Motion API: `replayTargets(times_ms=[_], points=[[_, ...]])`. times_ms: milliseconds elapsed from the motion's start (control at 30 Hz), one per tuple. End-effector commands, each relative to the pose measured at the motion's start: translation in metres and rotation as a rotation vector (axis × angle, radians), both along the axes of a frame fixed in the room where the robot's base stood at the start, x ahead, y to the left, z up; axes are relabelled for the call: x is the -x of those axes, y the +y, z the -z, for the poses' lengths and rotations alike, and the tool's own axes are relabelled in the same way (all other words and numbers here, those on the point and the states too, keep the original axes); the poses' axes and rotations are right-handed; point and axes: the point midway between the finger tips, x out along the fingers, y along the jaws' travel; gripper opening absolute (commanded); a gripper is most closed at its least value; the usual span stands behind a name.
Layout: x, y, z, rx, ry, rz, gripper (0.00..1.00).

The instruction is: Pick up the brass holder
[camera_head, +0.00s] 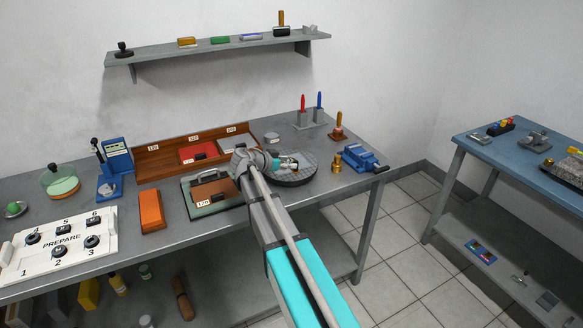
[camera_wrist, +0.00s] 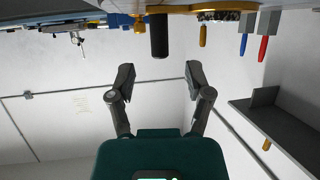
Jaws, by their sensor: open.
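The brass holder (camera_head: 336,163) looks like a small upright brass piece on the bench, just left of the blue vise in the head view. My gripper (camera_head: 297,162) is left of it, over a dark round plate, with a visible gap between them. In the wrist view my gripper (camera_wrist: 160,76) is open, its two dark fingers spread and nothing between them. That view is upside down, with the bench edge along the top. Brass-coloured parts and a dark cylinder show there beyond the fingers; I cannot tell which part is the holder.
The blue vise (camera_head: 362,160) stands close to the holder's right. A wooden stand with an upright handle (camera_head: 338,125) is behind it. A rack with red and blue tools (camera_head: 311,118) stands farther back. The round plate (camera_head: 292,176) lies under my gripper. A shelf (camera_head: 220,48) hangs above.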

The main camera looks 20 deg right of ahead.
Motion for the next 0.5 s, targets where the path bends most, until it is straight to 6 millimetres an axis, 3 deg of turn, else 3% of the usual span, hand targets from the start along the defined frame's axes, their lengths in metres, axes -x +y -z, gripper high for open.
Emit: replayTargets(times_ms=[233, 500], points=[[-0.006, -0.026, 0.014, 0.0, -0.001, 0.001, 0.65], [-0.008, -0.037, 0.017, 0.0, 0.0, 0.0, 0.65]])
